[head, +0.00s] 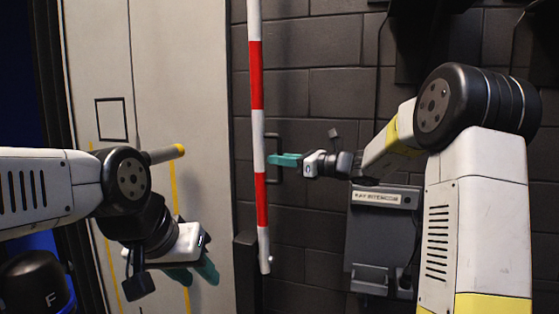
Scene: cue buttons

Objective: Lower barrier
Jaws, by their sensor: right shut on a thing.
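The barrier (257,120) is a red-and-white striped pole that stands nearly upright in the middle of the head view. Its upper end runs out of the picture. A dark handle (278,138) sits at the pole's right side. My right gripper (283,160) has teal fingers and is shut on this handle, close beside a white band of the pole. The fingers partly hide the handle. My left gripper (195,274) hangs low at the left, empty and apart from the barrier, with its two teal fingers spread.
A grey intercom box (383,235) is on the dark block wall (340,45) at the right, below my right forearm. A pale panel (190,80) with yellow lines stands at the left, behind my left arm. A dark post (246,265) stands beside the pole's lower end.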

